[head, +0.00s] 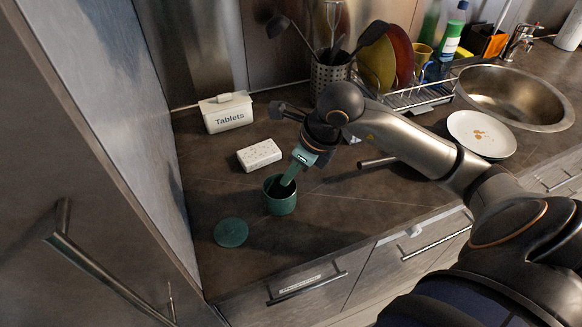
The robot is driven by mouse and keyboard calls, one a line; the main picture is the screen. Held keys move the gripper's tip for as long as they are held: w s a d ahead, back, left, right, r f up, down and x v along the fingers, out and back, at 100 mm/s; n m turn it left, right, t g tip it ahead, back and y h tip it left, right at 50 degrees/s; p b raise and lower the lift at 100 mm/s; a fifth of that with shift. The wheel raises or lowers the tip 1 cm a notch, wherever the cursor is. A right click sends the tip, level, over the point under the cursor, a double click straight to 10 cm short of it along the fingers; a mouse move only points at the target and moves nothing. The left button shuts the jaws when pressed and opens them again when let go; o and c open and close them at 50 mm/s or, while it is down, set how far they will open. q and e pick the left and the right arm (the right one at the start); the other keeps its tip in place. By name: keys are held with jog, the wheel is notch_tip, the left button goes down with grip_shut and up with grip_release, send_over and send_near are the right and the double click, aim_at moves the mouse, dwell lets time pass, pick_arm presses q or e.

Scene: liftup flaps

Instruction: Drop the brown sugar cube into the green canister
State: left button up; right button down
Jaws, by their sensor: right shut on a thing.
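The green canister (280,198) stands upright and open on the dark counter. Its round green lid (231,232) lies flat on the counter to its front left. My right gripper (288,181) points down at the canister's mouth, with its fingertips at or just over the opening. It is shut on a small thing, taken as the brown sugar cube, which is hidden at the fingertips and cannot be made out. My left gripper is not in view.
A white box (259,155) with a speckled top lies behind the canister. A white "Tablets" container (226,113) stands farther back. A utensil holder (328,78), dish rack (418,97), white plate (482,134) and sink (515,97) are behind and right. A tall cabinet side borders the left.

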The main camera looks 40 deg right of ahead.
jog(key=c, duration=0.8)
grip_release()
jog(key=shift+r, duration=0.1)
jog(key=v, duration=1.2)
jog(key=shift+s+d+r, duration=0.1)
jog(key=shift+s+d, duration=0.05)
jog(key=shift+s, duration=0.05)
